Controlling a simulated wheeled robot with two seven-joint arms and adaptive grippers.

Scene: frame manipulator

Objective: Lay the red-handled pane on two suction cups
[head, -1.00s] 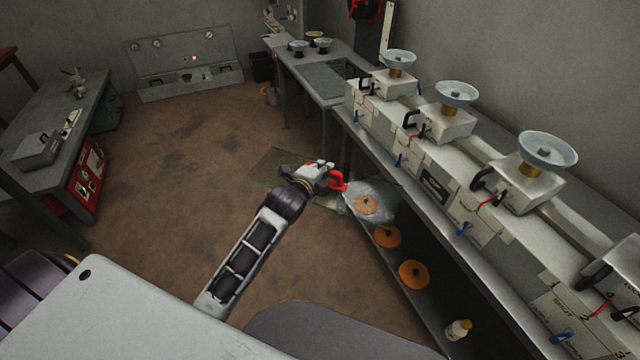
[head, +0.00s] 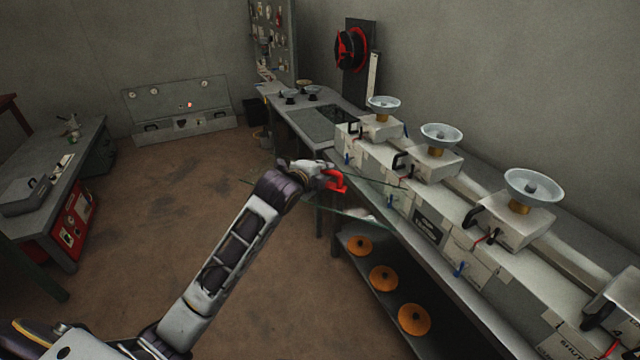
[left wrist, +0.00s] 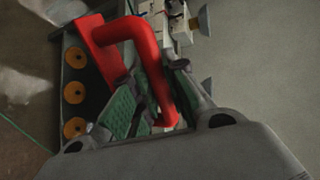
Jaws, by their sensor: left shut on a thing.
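My left gripper (head: 326,176) is shut on the red handle (head: 337,182) of the clear pane (head: 368,197). In the head view the pane shows as thin greenish edges, seen at a shallow angle beside the bench. In the left wrist view the red handle (left wrist: 140,40) passes between the fingers of the gripper (left wrist: 150,102). Pale suction cups stand on box mounts along the bench: a far one (head: 384,103), a middle one (head: 441,136) and a near one (head: 534,187). The pane is apart from these cups. My right gripper is not in view.
The long bench (head: 420,262) runs along the right wall, with black handles and blue levers on its boxes. Orange discs (head: 383,279) lie on a shelf below. A side table (head: 45,195) stands at the left. The floor (head: 180,200) between is clear.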

